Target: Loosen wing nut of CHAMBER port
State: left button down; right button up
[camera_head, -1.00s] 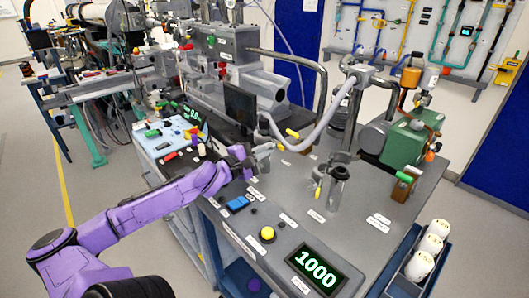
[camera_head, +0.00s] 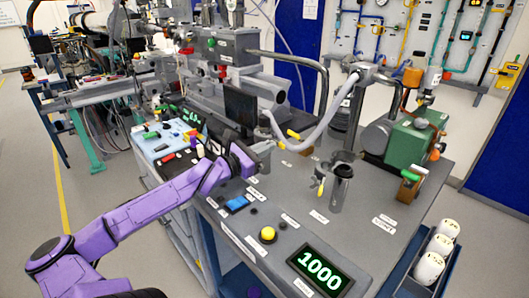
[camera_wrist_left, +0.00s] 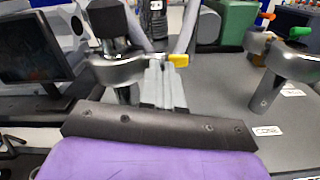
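A yellow wing nut (camera_head: 281,146) sits at a clamp by the end of the grey hose, on the bench. In the left wrist view a yellow wing (camera_wrist_left: 178,60) shows at the fingertips, beside a round metal clamp (camera_wrist_left: 115,68). My left gripper (camera_head: 268,147) is at this clamp, its grey fingers (camera_wrist_left: 163,80) close together. I cannot tell whether they pinch the nut or only stand against it. A second yellow wing nut (camera_head: 320,187) hangs beside an upright metal port (camera_head: 342,188). Port labels are too small to read surely. My right gripper is out of view.
The grey hose (camera_head: 325,125) arches behind the gripper. A dark screen (camera_head: 240,105) stands close to its left. A green pump (camera_head: 412,145) is at the right. A display reading 1000 (camera_head: 320,271) and a yellow button (camera_head: 268,234) are at the bench front.

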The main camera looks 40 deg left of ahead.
pick_arm(q)
jog(key=shift+n, duration=0.6)
jog(key=shift+b, duration=0.3)
jog(key=c, duration=1.3)
grip_release()
